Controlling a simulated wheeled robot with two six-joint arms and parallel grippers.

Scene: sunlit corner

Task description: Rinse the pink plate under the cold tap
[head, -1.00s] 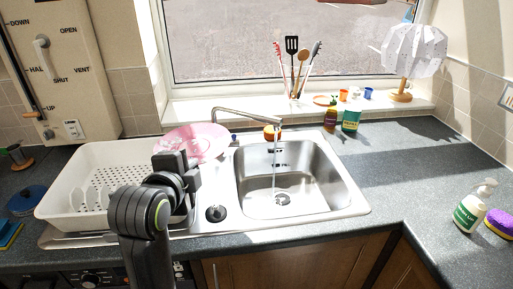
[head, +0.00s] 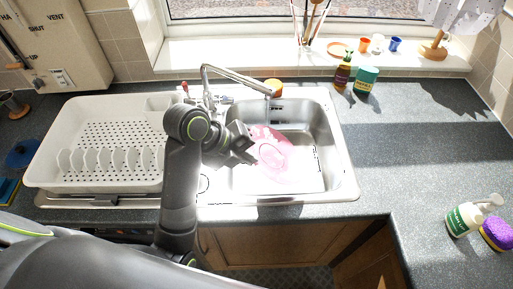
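The pink plate (head: 272,157) is over the sink basin (head: 325,135), patterned face up, with its left edge at my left gripper (head: 247,150). The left gripper looks shut on that edge; its fingertips are partly hidden by its dark body. The tap (head: 236,80) reaches over the basin from the back left, its spout end above the plate's far side. I cannot make out the water stream clearly against the bright plate. Strong sunlight washes out the near part of the basin. My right gripper is not in view.
A white dish rack (head: 110,140) stands empty on the left drainer. A soap bottle (head: 470,215) and purple sponge (head: 496,234) sit at right. The right counter is mostly clear.

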